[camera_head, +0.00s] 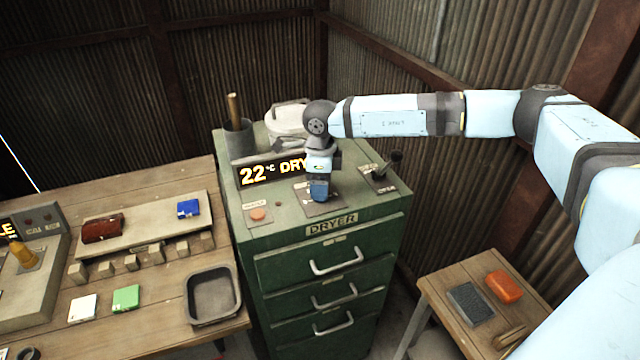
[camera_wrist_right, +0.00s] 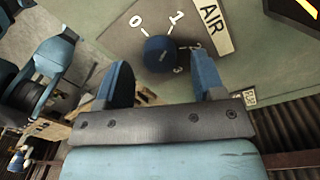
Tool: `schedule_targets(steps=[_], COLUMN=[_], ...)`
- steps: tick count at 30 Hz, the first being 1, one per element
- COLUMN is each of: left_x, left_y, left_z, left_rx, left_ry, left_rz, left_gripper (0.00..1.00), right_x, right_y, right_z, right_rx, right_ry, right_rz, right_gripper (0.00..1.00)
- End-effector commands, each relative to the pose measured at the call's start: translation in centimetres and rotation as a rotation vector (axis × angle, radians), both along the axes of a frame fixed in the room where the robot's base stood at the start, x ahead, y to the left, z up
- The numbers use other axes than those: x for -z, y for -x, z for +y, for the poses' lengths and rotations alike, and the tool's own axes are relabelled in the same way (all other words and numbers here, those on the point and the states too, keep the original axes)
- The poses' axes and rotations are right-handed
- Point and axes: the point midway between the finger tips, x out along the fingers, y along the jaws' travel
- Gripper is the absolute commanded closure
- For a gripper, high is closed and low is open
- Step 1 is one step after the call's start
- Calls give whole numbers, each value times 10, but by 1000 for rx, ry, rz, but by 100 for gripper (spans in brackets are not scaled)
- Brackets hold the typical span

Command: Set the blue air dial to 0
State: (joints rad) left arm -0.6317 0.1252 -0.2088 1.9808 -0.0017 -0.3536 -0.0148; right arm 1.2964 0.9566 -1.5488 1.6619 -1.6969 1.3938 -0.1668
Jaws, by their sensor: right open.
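The blue air dial (camera_wrist_right: 160,53) is a round knob on a grey plate, seen in the right wrist view. The marks 0, 1, 2 and 3 stand around it, with an AIR label (camera_wrist_right: 211,28) beside it. I cannot tell clearly which mark it points to. My right gripper (camera_wrist_right: 162,72) is open, with its two blue fingers on either side of the dial in this view; contact is not visible. In the head view my right gripper (camera_head: 320,187) points down over the top of the green dryer cabinet (camera_head: 325,262) and hides the dial.
A lit display (camera_head: 272,172) reading 22 °C DRY stands behind the gripper. An orange button (camera_head: 258,214) is left of it and a black lever (camera_head: 386,167) right. A grey canister (camera_head: 238,138) and a lidded pot (camera_head: 286,120) stand at the back.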

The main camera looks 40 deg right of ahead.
Motion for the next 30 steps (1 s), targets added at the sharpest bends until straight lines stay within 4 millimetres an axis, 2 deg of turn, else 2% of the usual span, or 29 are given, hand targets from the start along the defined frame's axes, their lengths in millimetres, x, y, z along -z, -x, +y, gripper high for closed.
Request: schedule_targets(steps=[6, 14, 15, 21, 30], left_x=[2, 3, 3, 0, 2], left_y=[1, -5, -6, -8, -4], left_z=[-2, -1, -1, 0, -1], left_rx=[-25, -27, -27, -25, -20], left_ry=[19, 18, 17, 16, 13], left_rz=[18, 13, 10, 3, 3], left_gripper=[57, 57, 57, 57, 57], right_x=[17, 19, 19, 19, 20], right_y=[1, 1, 1, 1, 1], right_z=[1, 1, 1, 1, 1], right_rx=[1, 0, 0, 0, -23], right_ry=[-1, -1, -1, -1, -2], right_rz=[1, -1, -1, -1, 0], right_gripper=[37, 37, 40, 86, 87])
